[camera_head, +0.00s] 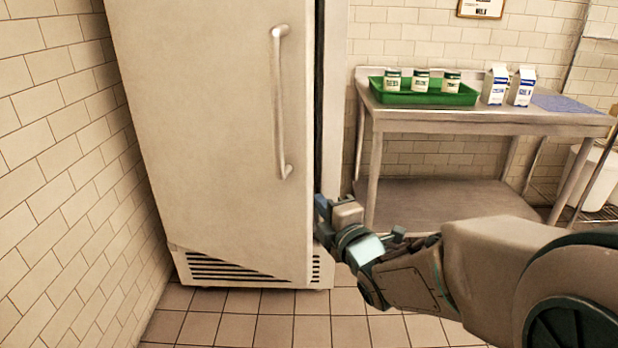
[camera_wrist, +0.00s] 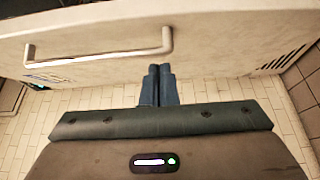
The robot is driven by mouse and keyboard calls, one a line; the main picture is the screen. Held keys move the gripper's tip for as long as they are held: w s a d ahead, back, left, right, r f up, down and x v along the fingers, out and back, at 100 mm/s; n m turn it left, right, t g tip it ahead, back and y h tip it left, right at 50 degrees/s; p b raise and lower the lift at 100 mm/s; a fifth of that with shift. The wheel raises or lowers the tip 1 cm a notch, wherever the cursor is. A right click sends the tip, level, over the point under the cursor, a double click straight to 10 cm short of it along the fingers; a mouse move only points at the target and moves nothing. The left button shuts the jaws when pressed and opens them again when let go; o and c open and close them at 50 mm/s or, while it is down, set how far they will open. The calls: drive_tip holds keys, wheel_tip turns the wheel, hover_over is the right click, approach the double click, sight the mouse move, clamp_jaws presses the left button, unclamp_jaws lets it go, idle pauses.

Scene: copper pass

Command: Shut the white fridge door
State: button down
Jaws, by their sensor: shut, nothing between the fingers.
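The white fridge door (camera_head: 215,110) fills the left of the head view. It stands slightly ajar: a dark gap runs down its right edge, and its lower edge slants across the vent grille. Its upright handle (camera_head: 280,105) is near that right edge. My gripper (camera_head: 320,208) is at the door's right edge, below the handle. In the wrist view, my gripper (camera_wrist: 160,68) has its two fingers together and empty, tips at the door (camera_wrist: 220,45), with the handle (camera_wrist: 100,52) to the left. I cannot tell whether the tips touch the door.
A steel table (camera_head: 490,118) stands right of the fridge, with a green tray (camera_head: 425,98) of several tins and two cartons (camera_head: 508,85). A tiled wall (camera_head: 60,170) is close on the left. The tiled floor (camera_head: 255,330) in front is clear.

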drive_tip(key=p+x, duration=0.1)
drive_tip(key=x, duration=0.3)
drive_tip(key=d+p+x, duration=0.1)
drive_tip(key=p+x, duration=0.1)
drive_tip(key=x, duration=0.1)
drive_tip(key=p+x, duration=0.1)
drive_tip(key=x, duration=0.3)
drive_tip(key=shift+w+d+p, duration=0.15)
drive_tip(key=shift+w+p, duration=0.15)
drive_tip(key=shift+w, duration=0.35)
drive_tip(key=shift+w+d, duration=0.3)
drive_tip(key=shift+w, duration=0.4)
